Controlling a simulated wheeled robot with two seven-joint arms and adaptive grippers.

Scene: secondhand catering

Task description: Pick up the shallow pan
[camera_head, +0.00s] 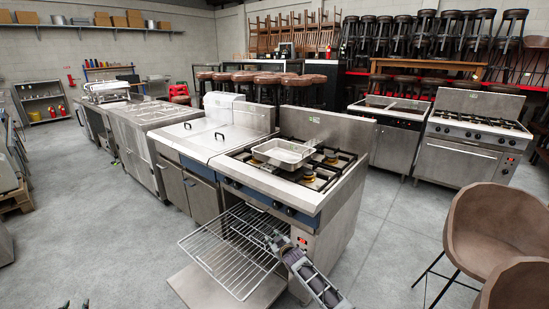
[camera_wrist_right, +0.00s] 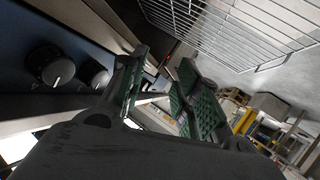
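The shallow pan (camera_head: 284,152) is a silver rectangular tray-like pan on the top of the near stove (camera_head: 262,180), resting over the black burner grates. It does not show in the right wrist view. My right gripper (camera_head: 274,238) is in front of the stove, below its knobs and beside the wire oven rack, well below the pan. In the right wrist view its two green-padded fingers (camera_wrist_right: 163,78) stand apart with nothing between them. Only the dark fingertips of my left gripper (camera_head: 75,304) show at the bottom left edge, apart and far from the pan.
The wire rack (camera_head: 230,250) sticks out of the open oven; it also shows in the right wrist view (camera_wrist_right: 235,25). Stove knobs (camera_wrist_right: 55,70) are close to the right gripper. A brown chair (camera_head: 490,235) stands at right. The floor (camera_head: 110,235) at left is clear.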

